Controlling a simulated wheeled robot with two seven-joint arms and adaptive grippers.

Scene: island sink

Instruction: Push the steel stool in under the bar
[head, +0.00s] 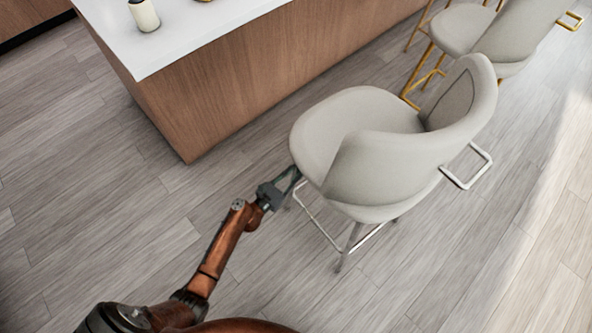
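The steel stool (352,122) has a pale grey padded seat and a curved back. Its silver legs stand on the floor, and a silver handle (467,166) sticks out behind the back. The back is on the right, away from the bar. The bar (255,70) has a white top and wood panel side; floor shows between it and the stool. My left gripper (294,181) is at the left edge of the stool's seat, its fingers apart with nothing visible between them. I cannot tell whether it touches the stool. My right gripper is not in view.
A second pale stool (466,30) with gold legs stands behind the steel stool along the bar. A white jar (144,14) stands on the bar top. The wood floor (90,190) is clear at the left and front.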

